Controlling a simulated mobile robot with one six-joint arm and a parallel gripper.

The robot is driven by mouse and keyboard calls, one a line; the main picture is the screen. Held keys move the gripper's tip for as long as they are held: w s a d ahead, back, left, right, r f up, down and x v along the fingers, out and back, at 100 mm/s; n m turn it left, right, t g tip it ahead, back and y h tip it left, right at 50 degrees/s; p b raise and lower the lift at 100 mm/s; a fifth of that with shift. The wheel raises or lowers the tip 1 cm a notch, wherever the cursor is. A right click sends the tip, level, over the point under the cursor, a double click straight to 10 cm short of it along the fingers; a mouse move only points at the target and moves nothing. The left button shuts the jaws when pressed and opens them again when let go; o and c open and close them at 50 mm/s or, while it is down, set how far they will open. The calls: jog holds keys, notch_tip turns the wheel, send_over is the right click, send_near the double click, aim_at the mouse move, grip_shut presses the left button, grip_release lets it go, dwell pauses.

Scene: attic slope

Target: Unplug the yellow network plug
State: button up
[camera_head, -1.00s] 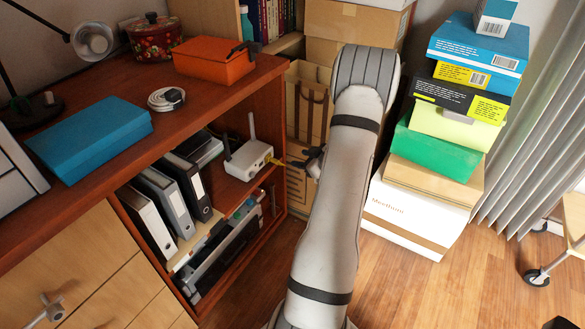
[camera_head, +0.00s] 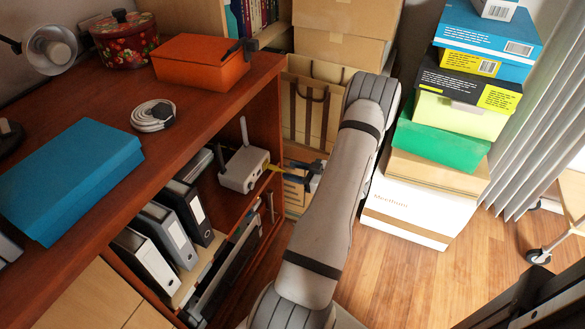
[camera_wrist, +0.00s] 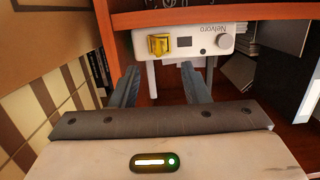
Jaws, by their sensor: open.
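A white router (camera_head: 240,170) with upright antennas stands on a shelf inside the wooden cabinet. The yellow network plug (camera_head: 271,168) sits at the router's front face, on the side toward my gripper. In the wrist view the router (camera_wrist: 211,42) appears upside down, with the yellow plug (camera_wrist: 159,44) at the left of its face beside a dark socket. My gripper (camera_wrist: 160,70) is open, with one finger on each side of the plug's line. The plug lies just beyond the fingertips, and nothing is held. In the head view my gripper (camera_head: 295,169) is partly hidden by my arm.
Binders (camera_head: 168,225) stand on the shelf left of the router. The cabinet top (camera_head: 190,108) overhangs the shelf. A paper bag (camera_head: 310,105) and cartons stand behind my gripper. Stacked boxes (camera_head: 425,205) stand right of my arm.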

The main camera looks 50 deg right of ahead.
aim_at(277, 168)
jog(key=b+x, duration=0.1)
jog(key=x, duration=0.6)
jog(key=shift+w+b, duration=0.1)
jog(key=shift+b, duration=0.3)
jog(key=shift+c, duration=0.5)
grip_shut()
jog(key=shift+s+d, duration=0.15)
jog(key=shift+s, duration=0.2)
jog(key=shift+v, duration=1.05)
jog(key=shift+s+f, duration=0.15)
jog(key=shift+s, duration=0.05)
jog(key=shift+f+p+v, duration=0.2)
jog(key=shift+p+v, duration=0.05)
jog(key=shift+v, duration=0.95)
jog(key=shift+f+p+v, duration=0.2)
jog(key=shift+p+v, duration=0.05)
jog(key=shift+v, duration=1)
